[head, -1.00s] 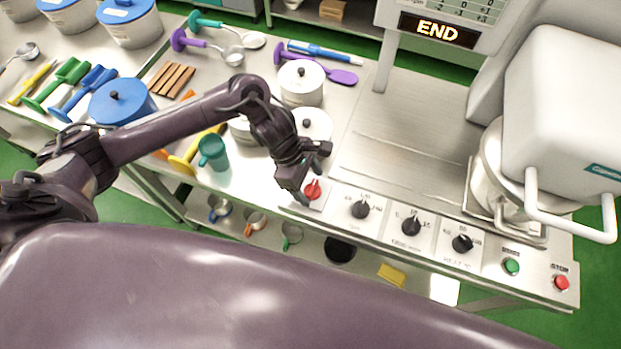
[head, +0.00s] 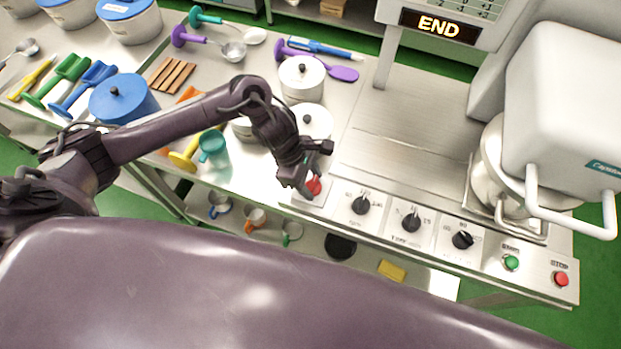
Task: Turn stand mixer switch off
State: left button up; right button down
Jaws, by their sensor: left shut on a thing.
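The red switch (head: 314,185) sits at the left end of the mixer's front control panel. My left gripper (head: 306,190) is at the switch, shut on it, and covers most of it, so its exact angle is hard to tell. The stand mixer (head: 562,110) stands at the right, with a metal bowl (head: 488,180) under its grey head. Its display (head: 438,25) reads "END". My right gripper is not in view.
To the right of the switch are black dials (head: 361,205), a green start button (head: 511,262) and a red stop button (head: 561,279). White lidded pots (head: 302,80) and a teal cup (head: 213,148) stand behind and left of my left gripper.

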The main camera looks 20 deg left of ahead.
pick_arm(q)
jog(key=shift+f+n+t+b, duration=0.15)
jog(key=shift+n+t+b, duration=0.35)
jog(key=shift+n+b, duration=0.7)
jog(key=n+t+b, duration=0.1)
jog(key=n+b, duration=0.1)
jog(key=n, duration=0.1)
jog(key=shift+s+n, duration=0.15)
jog(key=shift+n, duration=0.15)
jog(key=n, duration=0.1)
jog(key=n+t+y, duration=0.1)
jog(key=shift+d+r+n, duration=0.15)
jog(key=shift+r+n, duration=0.05)
jog(key=shift+n, duration=0.1)
jog(key=n, duration=0.2)
jog(key=shift+r+n+t+y, duration=0.15)
jog(key=shift+n+t+y, duration=0.25)
jog(key=n+p, duration=0.1)
jog(key=n, duration=0.1)
jog(key=n+y+p, duration=0.1)
jog(key=n+p, duration=0.1)
jog(key=shift+s+d+r+t+y, duration=0.1)
jog(key=shift+d+t+y, duration=0.05)
jog(key=shift+t+y, duration=0.15)
jog(key=shift+n+y+p, duration=0.4)
jog(key=shift+n+p, duration=0.4)
jog(key=shift+n, duration=0.3)
jog(key=shift+f, duration=0.2)
jog(key=o, duration=1)
